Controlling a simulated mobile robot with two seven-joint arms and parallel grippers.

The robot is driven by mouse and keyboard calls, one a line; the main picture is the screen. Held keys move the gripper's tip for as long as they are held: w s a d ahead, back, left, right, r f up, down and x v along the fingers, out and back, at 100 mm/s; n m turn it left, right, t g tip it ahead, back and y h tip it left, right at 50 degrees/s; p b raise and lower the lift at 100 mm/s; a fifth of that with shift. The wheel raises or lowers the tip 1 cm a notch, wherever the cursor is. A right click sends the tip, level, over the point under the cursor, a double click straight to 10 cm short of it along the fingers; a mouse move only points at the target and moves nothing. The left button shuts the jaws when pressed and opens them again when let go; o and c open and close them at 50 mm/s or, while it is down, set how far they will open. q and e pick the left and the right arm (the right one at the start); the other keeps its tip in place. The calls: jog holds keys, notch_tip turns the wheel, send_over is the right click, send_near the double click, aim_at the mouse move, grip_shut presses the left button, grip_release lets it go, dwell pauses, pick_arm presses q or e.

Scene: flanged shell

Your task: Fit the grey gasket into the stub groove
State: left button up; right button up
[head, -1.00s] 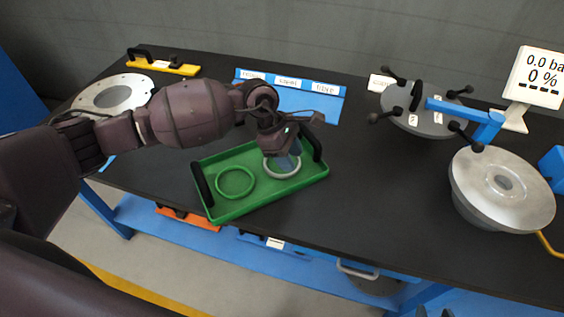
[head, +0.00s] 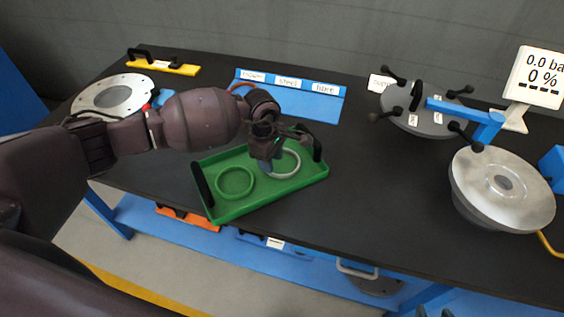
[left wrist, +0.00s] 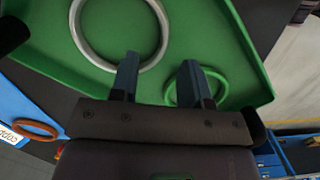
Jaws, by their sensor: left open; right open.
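The grey gasket (head: 297,167), a pale ring, lies in the right half of the green tray (head: 262,208). It also shows in the left wrist view (left wrist: 163,36). My left gripper (head: 272,168) is open and empty over the tray, at the grey ring's left side. In the left wrist view its fingers (left wrist: 160,62) point toward the gap between the grey ring and a green ring (left wrist: 223,88). The silver flanged stub (head: 525,207) stands at the right with a round central opening; I cannot make out its groove. Two dark tips of my right gripper (head: 433,312) show apart at the bottom edge.
A dark lid (head: 425,122) with black knobs hangs on a blue arm (head: 465,110) beside the stub. A blue labelled board (head: 300,103) with a copper-coloured ring (left wrist: 37,129) lies behind the tray. The black table between tray and stub is clear.

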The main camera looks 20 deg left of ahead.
aim_at(281, 177)
pick_arm(q)
jog(key=f, duration=0.4)
jog(key=shift+s+d, duration=0.25)
grip_shut()
